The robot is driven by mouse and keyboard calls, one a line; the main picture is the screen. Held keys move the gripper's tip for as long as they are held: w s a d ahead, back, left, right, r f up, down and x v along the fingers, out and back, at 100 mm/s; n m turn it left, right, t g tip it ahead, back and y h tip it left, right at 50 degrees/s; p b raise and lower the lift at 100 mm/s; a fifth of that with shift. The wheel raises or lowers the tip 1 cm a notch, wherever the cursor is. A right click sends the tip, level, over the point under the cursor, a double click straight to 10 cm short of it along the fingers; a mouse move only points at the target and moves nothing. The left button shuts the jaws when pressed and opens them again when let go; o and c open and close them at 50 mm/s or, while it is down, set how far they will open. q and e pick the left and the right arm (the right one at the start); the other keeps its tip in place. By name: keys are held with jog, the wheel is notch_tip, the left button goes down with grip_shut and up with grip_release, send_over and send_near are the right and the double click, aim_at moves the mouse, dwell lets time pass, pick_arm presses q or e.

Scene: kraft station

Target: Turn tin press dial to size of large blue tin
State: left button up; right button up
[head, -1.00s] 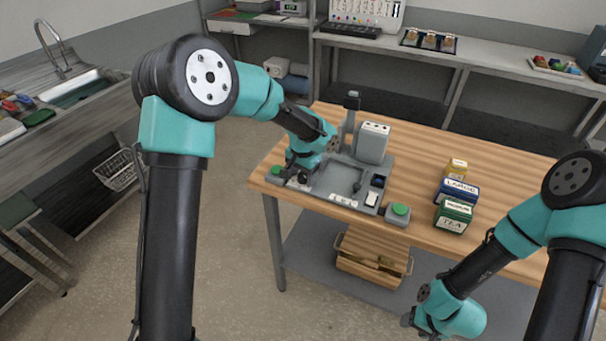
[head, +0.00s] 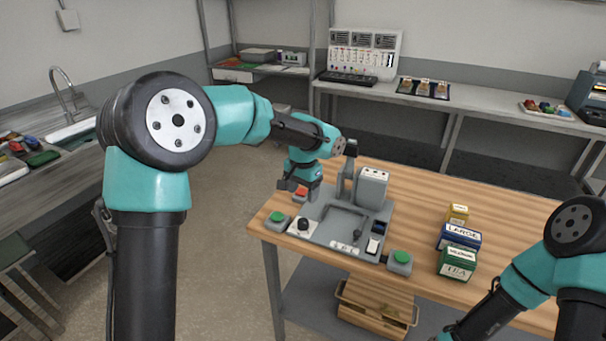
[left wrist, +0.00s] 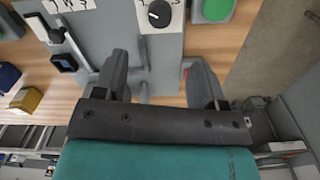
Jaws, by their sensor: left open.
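The tin press (head: 325,228) is a grey machine on the wooden table. Its dial (head: 303,224) is a black knob on a white plate at the front left corner; it also shows at the top of the left wrist view (left wrist: 159,13). The dial's setting is too small to read for certain. My left gripper (left wrist: 160,82) is open and empty, behind and above the dial, apart from it. In the head view its fingers (head: 300,186) are near the red button. The large blue tin (head: 459,237), labelled LARGE, stands right of the press. My right gripper is out of view.
A yellow tin (head: 458,213) and a green tin (head: 458,262) stand beside the blue one. Green buttons flank the press, left (head: 277,217) and right (head: 401,258). A red button (head: 300,193) sits behind the dial.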

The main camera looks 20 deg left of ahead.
pick_arm(q)
notch_tip(320, 180, up, 6)
jog(key=shift+f, duration=0.15)
dwell(0.3)
